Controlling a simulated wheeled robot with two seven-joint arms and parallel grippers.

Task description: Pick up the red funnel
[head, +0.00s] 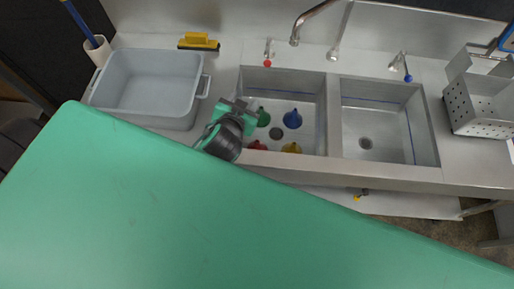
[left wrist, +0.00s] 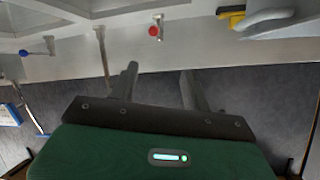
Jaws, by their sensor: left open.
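The red funnel (head: 257,145) lies in the left sink basin, at its front left; only part of it shows past the basin's front edge. A green funnel (head: 263,118), a blue funnel (head: 292,119) and a yellow funnel (head: 291,147) are in the same basin. My left gripper (head: 240,106) is over the left edge of that basin, behind and left of the red funnel and apart from it. In the left wrist view its two fingers (left wrist: 158,85) are spread with nothing between them. The funnels do not show there. My right gripper is in neither view.
A grey tub (head: 148,118) stands left of the sink, with a yellow squeegee (head: 199,41) behind it. A faucet (head: 312,20), a red-knobbed tap (head: 267,56) and a blue-knobbed tap (head: 404,67) rise behind the basins. The right basin (head: 385,125) is empty. A perforated bin (head: 480,108) stands far right.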

